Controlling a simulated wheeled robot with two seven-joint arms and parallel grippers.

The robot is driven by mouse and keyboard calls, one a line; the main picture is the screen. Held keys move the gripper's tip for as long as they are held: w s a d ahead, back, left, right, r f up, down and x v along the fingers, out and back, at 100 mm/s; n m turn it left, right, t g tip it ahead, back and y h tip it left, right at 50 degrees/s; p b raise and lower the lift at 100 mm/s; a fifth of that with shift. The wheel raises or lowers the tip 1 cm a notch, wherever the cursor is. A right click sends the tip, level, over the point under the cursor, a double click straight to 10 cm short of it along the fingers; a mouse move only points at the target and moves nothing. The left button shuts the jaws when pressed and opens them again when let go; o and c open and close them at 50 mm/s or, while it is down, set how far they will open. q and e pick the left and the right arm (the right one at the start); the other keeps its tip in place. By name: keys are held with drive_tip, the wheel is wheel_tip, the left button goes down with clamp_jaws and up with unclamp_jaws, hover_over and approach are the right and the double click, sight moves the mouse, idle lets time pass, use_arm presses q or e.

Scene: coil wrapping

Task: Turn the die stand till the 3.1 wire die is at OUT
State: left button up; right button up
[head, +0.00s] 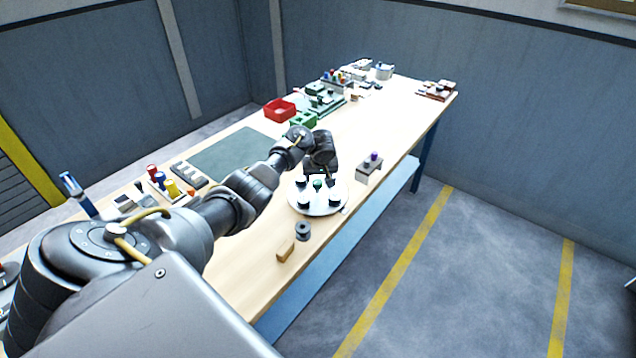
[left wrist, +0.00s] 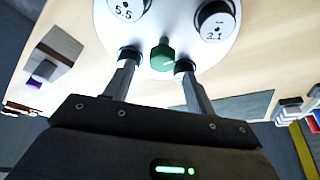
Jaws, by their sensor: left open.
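The die stand is a round white plate (head: 318,209) with several dark dies around a green knob (head: 318,184). In the left wrist view, the 3.1 wire die (left wrist: 216,22) is at upper right on the plate, and the 5.5 die (left wrist: 127,8) is at upper left. The green knob (left wrist: 162,56) stands between the two fingertips of my left gripper (left wrist: 155,62), with a gap on each side. My left gripper (head: 319,171) is open over the stand's far side in the head view. I cannot read an OUT mark. My right gripper is not in view.
A grey block with a purple-topped piece (head: 370,168) stands right of the stand. A dark spool (head: 303,231) and a wooden block (head: 285,250) lie in front. A green mat (head: 232,155), a red bin (head: 280,110) and green fixtures (head: 320,98) lie farther back.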

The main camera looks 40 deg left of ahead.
sight(318, 182)
use_arm(q)
drive_tip(key=shift+b+x, duration=0.3)
drive_tip(key=shift+x, duration=1.45)
drive_tip(key=shift+a, duration=0.1)
drive_tip(key=shift+c, duration=0.4)
clamp_jaws()
